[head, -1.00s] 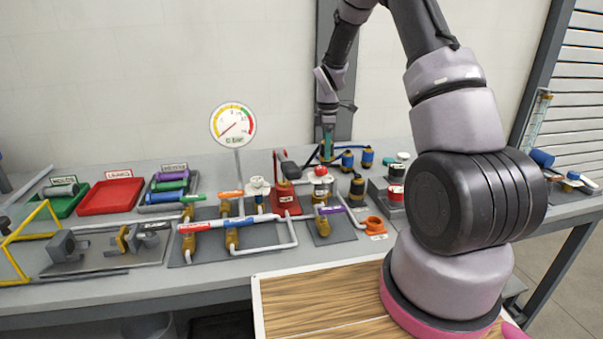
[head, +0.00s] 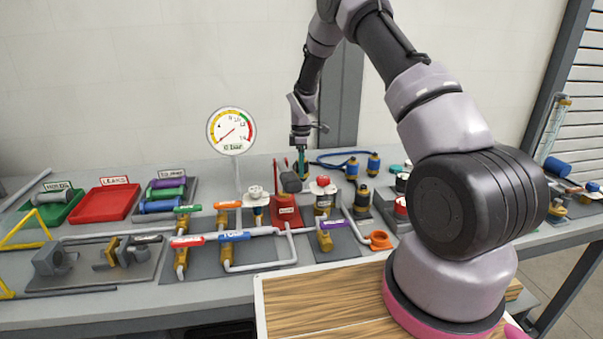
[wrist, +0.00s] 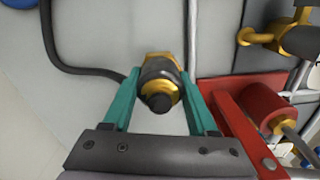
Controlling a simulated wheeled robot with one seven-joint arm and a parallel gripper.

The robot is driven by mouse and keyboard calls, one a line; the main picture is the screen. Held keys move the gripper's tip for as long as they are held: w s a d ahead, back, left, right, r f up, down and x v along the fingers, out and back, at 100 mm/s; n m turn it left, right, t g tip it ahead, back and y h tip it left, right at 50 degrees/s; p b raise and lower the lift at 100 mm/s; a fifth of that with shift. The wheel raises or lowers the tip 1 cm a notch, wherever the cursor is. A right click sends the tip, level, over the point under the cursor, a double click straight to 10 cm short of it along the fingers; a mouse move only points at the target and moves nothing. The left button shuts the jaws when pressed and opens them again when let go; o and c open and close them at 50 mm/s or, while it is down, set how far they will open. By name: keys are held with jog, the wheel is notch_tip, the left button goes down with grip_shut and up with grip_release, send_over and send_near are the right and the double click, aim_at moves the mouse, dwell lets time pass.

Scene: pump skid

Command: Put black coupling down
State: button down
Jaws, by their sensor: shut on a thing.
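The black coupling (wrist: 158,82), a dark body with brass-gold rings and a black end, sits between the two teal fingers of my gripper (wrist: 160,88) in the wrist view. My gripper is shut on it. In the head view my gripper (head: 302,166) points down at the back of the bench, just behind the red hand pump (head: 284,210). The coupling is hidden there behind the pump. Whether its far end touches the bench cannot be told.
The red pump (wrist: 238,112) stands close right of my fingers in the wrist view. A dark hose (wrist: 62,62) curves at left. Blue-banded couplings (head: 352,167) lie at the back right. A pressure gauge (head: 231,129) and several trays, including a red tray (head: 105,201), stand left.

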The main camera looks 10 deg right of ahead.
jog(key=shift+f, duration=1.15)
jog(key=shift+f, duration=0.15)
jog(key=shift+c, duration=1)
grip_release()
